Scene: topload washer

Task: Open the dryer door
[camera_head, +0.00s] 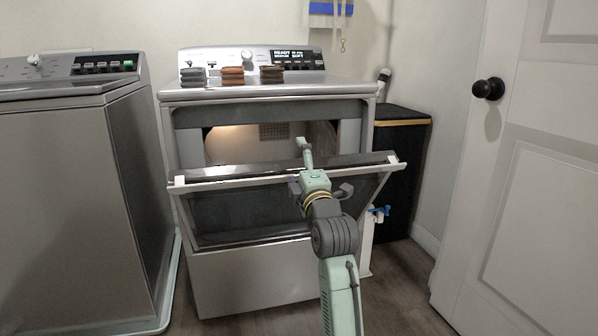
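The dryer (260,278) stands in the middle with a silver body. Its door (220,212) is hinged low on the front and tilts out toward me, partly open. Its top edge (240,178) stands away from the opening, and the lit drum (238,143) shows behind it. My arm reaches up from the bottom right. My gripper (320,188) is at the door's upper edge, right of its middle.
A washer (70,200) stands to the left. Folded cloths (233,76) lie on the dryer's top. A dark bin (401,170) stands right of the dryer. A white room door (545,190) with a black knob (488,89) is at the right. Some bare floor (395,290) shows in front.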

